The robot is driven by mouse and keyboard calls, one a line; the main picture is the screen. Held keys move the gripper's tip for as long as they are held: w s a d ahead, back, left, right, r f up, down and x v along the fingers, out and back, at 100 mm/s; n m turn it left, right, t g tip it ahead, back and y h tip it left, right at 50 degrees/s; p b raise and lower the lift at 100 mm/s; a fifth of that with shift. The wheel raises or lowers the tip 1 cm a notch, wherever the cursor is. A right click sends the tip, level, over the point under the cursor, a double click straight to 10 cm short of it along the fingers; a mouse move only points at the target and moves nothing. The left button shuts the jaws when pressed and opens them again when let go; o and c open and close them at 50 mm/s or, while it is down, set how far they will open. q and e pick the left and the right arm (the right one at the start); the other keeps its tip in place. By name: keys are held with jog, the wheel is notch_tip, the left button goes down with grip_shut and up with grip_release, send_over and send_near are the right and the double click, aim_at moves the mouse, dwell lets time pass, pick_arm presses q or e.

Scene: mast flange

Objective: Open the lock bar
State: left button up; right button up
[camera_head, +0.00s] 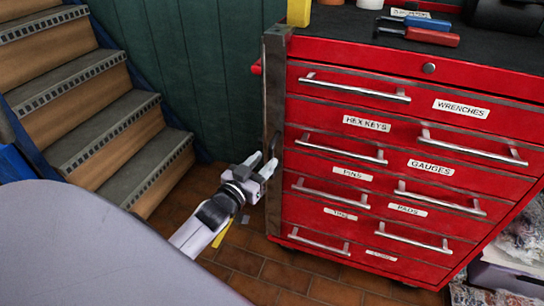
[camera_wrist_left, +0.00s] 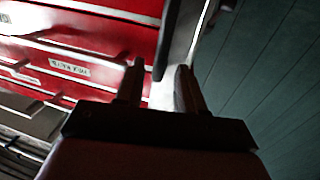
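The lock bar (camera_head: 273,95) is a worn grey upright strip along the left front edge of the red tool cabinet, standing against the cabinet. A dark handle (camera_head: 275,143) sits about midway down it. In the left wrist view the bar (camera_wrist_left: 182,50) runs up from between the fingers, with the dark handle (camera_wrist_left: 168,40) in front. My left gripper (camera_head: 264,166) is just below and left of the handle, its fingers apart. In the left wrist view the open fingers (camera_wrist_left: 161,88) point at the bar and handle; whether they touch either is unclear. My right gripper is not in view.
The red cabinet (camera_head: 410,155) has several labelled drawers with metal pull handles, all closed. Tools, including a red-handled one (camera_head: 430,36), lie on its dark top. Stairs (camera_head: 95,120) and a green wall (camera_head: 190,70) are at the left. Brown floor tiles (camera_head: 240,262) lie below.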

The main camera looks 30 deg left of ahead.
aim_at(269, 156)
pick_arm(q)
jog(key=shift+w+b, duration=0.3)
jog(key=shift+w, duration=1.9)
grip_shut()
